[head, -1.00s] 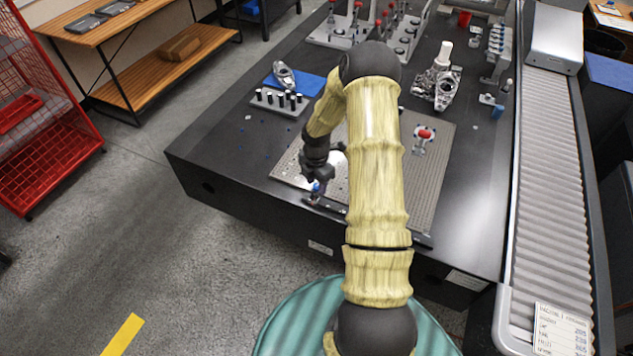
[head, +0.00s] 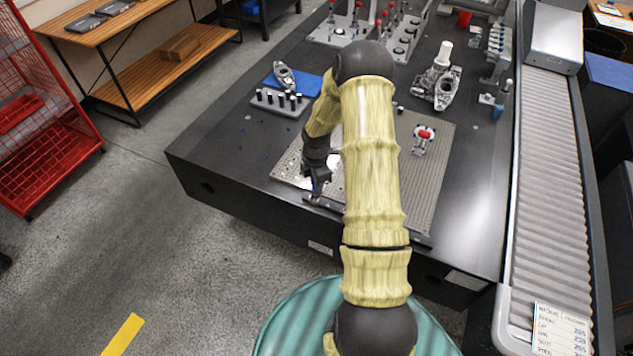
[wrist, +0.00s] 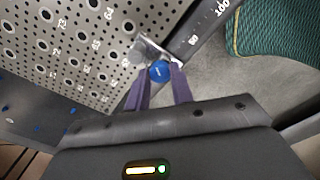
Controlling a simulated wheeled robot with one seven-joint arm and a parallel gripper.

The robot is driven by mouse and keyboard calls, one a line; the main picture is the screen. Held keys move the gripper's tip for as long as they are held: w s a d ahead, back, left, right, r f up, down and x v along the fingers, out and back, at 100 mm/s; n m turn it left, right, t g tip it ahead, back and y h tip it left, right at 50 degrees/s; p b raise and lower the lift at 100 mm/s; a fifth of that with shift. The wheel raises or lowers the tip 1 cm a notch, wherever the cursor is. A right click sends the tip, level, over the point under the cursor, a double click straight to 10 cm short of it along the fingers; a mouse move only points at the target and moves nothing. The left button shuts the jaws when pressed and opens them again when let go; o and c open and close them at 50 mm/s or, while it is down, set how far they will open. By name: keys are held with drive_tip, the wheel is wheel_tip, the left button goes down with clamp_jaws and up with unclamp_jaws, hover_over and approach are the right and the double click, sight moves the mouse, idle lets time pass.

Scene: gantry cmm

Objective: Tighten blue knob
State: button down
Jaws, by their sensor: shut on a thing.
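The blue knob (wrist: 159,71) sits near the edge of the perforated plate, by a small metal fitting (wrist: 148,47) and the dark numbered rail (wrist: 205,35). My gripper (wrist: 163,84) is at the knob in the wrist view, with one purple finger on each side of it, shut on it. In the head view my gripper (head: 317,188) is at the front left part of the perforated plate (head: 432,185), just above the dark rail (head: 328,205). There the knob is mostly hidden by my gripper and too small to make out clearly.
A clamp with a red top (head: 424,134) stands on the plate to the right of my arm. A rack of dark pins (head: 279,101) and a blue mat (head: 300,82) lie behind my gripper. A roller conveyor (head: 550,180) runs along the right.

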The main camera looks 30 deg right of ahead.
drive_tip(key=shift+m, duration=1.3)
drive_tip(key=c, duration=1.2)
unclamp_jaws()
wheel_tip(320, 180, up, 18)
drive_tip(key=shift+f+b, duration=0.25)
drive_tip(key=shift+b, duration=0.05)
